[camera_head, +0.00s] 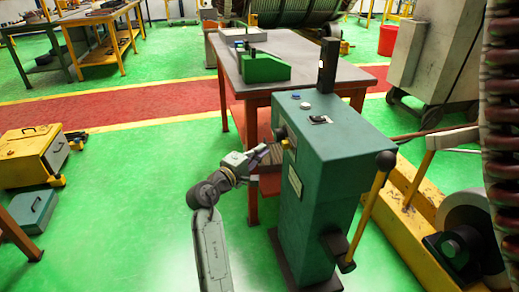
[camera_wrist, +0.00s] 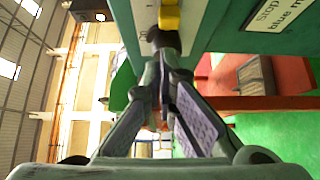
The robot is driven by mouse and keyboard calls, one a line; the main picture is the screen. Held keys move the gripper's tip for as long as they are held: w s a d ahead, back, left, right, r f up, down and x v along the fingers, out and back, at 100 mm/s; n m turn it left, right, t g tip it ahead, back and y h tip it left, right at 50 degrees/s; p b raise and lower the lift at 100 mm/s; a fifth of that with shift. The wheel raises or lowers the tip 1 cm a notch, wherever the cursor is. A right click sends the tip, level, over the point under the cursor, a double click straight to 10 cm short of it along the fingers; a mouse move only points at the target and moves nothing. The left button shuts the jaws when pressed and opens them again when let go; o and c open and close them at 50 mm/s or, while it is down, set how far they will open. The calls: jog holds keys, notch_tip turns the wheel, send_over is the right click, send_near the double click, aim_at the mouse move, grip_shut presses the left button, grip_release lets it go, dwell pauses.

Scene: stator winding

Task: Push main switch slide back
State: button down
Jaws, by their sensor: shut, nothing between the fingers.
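A green control cabinet (camera_head: 335,170) stands in the middle of the head view. A small yellow part (camera_head: 292,141), perhaps the main switch slide, is on its left face near the top. It also shows as a yellow block (camera_wrist: 169,18) on a pale plate at the top of the wrist view. My gripper (camera_head: 270,152) is at that left face, just left of the yellow part. It is shut and empty. In the wrist view my fingertips (camera_wrist: 163,62) point at a dark round knob (camera_wrist: 160,38) below the yellow block; contact cannot be told.
A lever with a black ball (camera_head: 385,160) rises at the cabinet's right. A red-framed table (camera_head: 300,50) with a green box (camera_head: 265,68) stands behind. A label plate (camera_head: 295,181) is below my gripper.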

aim_at(278, 136)
jog(key=p+x, duration=0.1)
jog(key=x, duration=0.6)
jog(key=shift+r, duration=0.1)
jog(key=shift+s+d+p, duration=0.2)
jog(key=shift+s+p, duration=0.1)
jog(key=shift+s, duration=0.2)
jog(key=shift+s+d+p, duration=0.25)
jog(key=shift+s, duration=0.35)
